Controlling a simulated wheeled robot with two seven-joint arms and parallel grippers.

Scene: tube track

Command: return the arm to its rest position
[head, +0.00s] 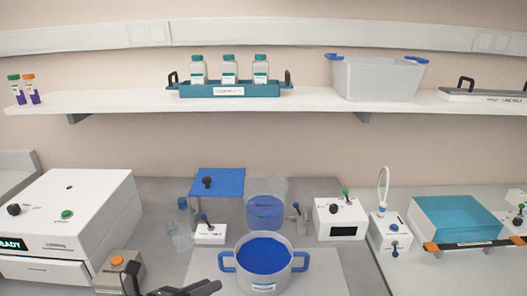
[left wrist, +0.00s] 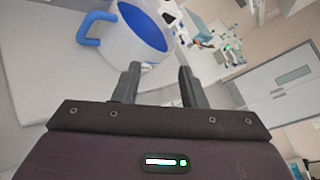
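My left gripper (head: 172,287) shows at the bottom edge of the head view, left of the blue-handled pot (head: 265,276). In the left wrist view its two dark fingers (left wrist: 160,82) stand apart with nothing between them. The pot (left wrist: 118,45) with its blue inside and a blue side handle lies beyond the fingertips in that view. The gripper looks apart from the pot. Most of my left arm is outside the head view. My right gripper is in neither view.
A white machine (head: 70,215) and a small box with an orange button (head: 118,272) stand at left near my gripper. Bottles (head: 180,235), a blue plate on a stand (head: 217,182) and small devices (head: 340,218) stand behind. A shelf (head: 140,100) runs above.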

